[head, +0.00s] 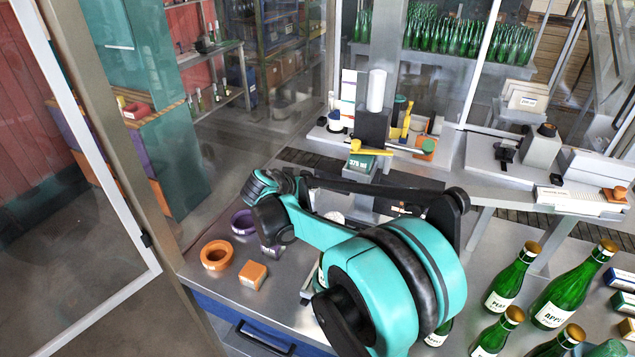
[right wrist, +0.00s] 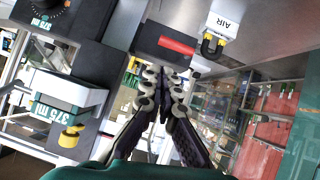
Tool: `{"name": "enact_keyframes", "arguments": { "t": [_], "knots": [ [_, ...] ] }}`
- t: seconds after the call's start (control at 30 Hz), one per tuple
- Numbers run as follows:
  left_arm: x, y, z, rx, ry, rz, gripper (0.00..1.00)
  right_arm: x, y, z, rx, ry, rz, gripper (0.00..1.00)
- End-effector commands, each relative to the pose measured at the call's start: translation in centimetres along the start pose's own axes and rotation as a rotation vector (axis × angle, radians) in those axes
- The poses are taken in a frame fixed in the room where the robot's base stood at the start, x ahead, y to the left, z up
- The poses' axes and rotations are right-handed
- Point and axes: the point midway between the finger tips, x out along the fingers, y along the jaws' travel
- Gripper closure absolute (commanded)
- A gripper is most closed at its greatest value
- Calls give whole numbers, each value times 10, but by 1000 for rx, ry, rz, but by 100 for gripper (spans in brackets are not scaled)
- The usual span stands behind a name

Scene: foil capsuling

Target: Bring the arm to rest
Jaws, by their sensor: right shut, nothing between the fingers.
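My teal and black right arm reaches across the middle of the head view, with its large elbow near the front and its wrist over the left part of the steel bench (head: 205,285). Its fingers are hard to make out there. In the right wrist view my right gripper (right wrist: 164,78) has its two dark fingers together at the tips, with nothing between them. The fingertips appear just below a dark block with a red bar (right wrist: 177,45); I cannot tell whether they touch it. My left gripper is not in view.
An orange ring (head: 216,255), a purple ring (head: 244,222) and an orange block (head: 252,275) lie beside the arm. A "375 ml" machine (head: 362,163) stands behind it. Several green bottles (head: 510,285) stand at right. A glass panel (head: 75,200) is at left.

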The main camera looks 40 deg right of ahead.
Motion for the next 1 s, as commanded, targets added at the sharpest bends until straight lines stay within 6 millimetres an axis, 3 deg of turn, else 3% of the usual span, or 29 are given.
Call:
{"name": "enact_keyframes", "arguments": {
  "t": [0.13,0.43,0.57,0.67,1.0],
  "knots": [
    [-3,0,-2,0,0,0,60,-18,2,0,0,-1,0,100],
    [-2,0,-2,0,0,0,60,-24,2,2,-3,-3,-3,100],
    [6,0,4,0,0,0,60,-35,5,24,-54,-43,-51,100],
    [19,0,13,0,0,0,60,-56,8,62,-145,-107,-145,100],
    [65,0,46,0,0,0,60,-146,23,242,-510,-252,-629,100]
  ]
}}
